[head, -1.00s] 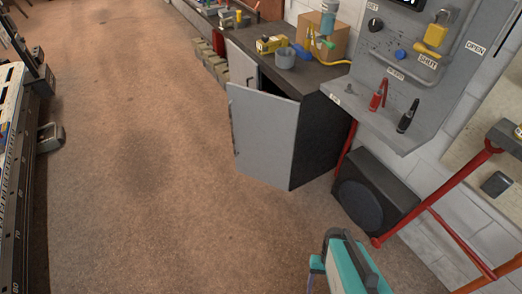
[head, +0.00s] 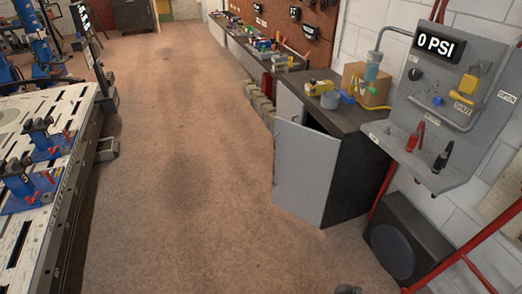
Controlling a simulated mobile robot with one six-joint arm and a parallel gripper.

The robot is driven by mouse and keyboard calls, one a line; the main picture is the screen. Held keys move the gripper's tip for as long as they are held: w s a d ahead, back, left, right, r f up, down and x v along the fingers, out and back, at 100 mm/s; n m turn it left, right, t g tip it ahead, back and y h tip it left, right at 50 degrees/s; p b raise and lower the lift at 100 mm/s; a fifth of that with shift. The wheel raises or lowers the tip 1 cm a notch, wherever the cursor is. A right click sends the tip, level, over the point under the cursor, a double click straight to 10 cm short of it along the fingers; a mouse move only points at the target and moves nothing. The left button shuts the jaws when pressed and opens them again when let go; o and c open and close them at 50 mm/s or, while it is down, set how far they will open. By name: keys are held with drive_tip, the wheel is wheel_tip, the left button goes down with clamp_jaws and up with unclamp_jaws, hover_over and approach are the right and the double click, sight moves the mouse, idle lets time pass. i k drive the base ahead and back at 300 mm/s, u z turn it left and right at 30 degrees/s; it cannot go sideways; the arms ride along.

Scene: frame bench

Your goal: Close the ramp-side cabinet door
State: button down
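The grey cabinet door (head: 302,175) stands open in the head view, swung out over the floor toward the left of its cabinet. The cabinet (head: 352,180) has a dark side panel and a dark worktop, and stands against the right wall. A dark gap shows above the door's top edge, and most of the inside is hidden behind the door. Nothing touches the door.
A grey panel (head: 468,110) with a "0 PSI" display stands right of the cabinet, above a black speaker-like box (head: 405,240) and red rails. A slotted table (head: 62,125) is at left. Brown floor (head: 185,190) between is clear. A small dark object (head: 347,289) shows at the bottom edge.

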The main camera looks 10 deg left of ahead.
sight(304, 159)
drive_tip(key=u, duration=0.35)
drive_tip(key=k, duration=0.95)
drive_tip(key=u, duration=0.95)
drive_tip(key=i, duration=1.35)
drive_tip(key=u, duration=0.35)
drive_tip(key=i, duration=1.05)
drive_tip(key=u, duration=0.05)
